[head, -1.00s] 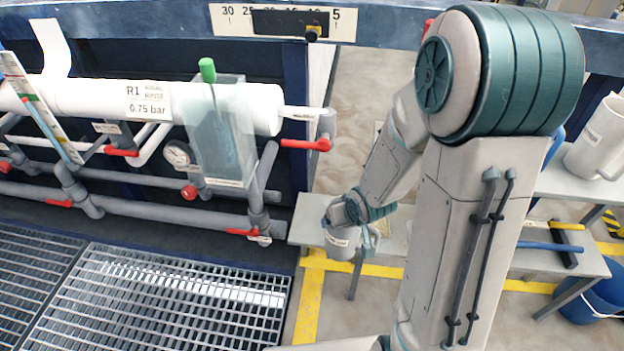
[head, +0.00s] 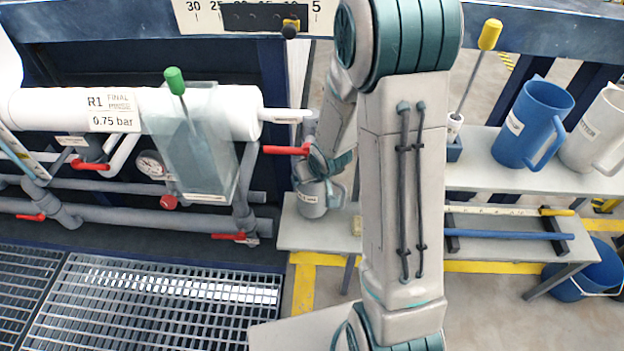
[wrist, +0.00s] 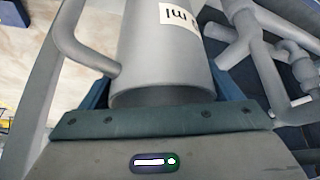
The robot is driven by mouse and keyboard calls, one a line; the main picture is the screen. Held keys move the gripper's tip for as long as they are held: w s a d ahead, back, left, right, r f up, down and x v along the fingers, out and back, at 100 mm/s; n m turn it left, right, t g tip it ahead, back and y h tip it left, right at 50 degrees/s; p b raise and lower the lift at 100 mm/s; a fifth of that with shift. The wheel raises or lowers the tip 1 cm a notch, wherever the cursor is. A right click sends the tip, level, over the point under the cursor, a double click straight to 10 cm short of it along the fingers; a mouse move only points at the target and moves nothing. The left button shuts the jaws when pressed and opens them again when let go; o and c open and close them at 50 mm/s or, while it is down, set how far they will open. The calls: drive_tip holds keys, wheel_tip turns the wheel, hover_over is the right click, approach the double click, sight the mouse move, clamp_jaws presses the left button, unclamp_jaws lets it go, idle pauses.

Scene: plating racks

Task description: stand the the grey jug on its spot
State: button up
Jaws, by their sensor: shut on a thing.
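The grey jug (head: 311,203) with a white label is over the left end of the low grey bench, close to the pipework. I cannot tell whether its base touches the bench. My gripper (head: 318,178) is shut on it, partly hidden by my own arm in the head view. In the wrist view the grey jug (wrist: 160,50) fills the upper middle between my gripper's fingers (wrist: 165,88), with its handle to the left. Its marked spot cannot be made out.
A blue jug (head: 532,122) and a white jug (head: 600,135) stand on the upper shelf (head: 480,170) at right. A yellow-handled tool (head: 489,35) stands beside them. Red-handled valves (head: 287,150) and grey pipes are close left of my gripper. A blue bucket (head: 598,272) stands on the floor.

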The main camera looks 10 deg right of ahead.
wheel_tip(320, 180, down, 3)
drive_tip(key=shift+s+f+b, duration=0.1)
drive_tip(key=shift+s+b, duration=0.05)
drive_tip(key=shift+b, duration=0.8)
drive_tip(key=shift+d, duration=0.1)
drive_tip(key=shift+f+b, duration=0.3)
drive_tip(key=o, duration=1.7)
drive_tip(key=shift+r, duration=0.1)
drive_tip(key=shift+o, duration=0.2)
drive_tip(key=shift+r, duration=0.1)
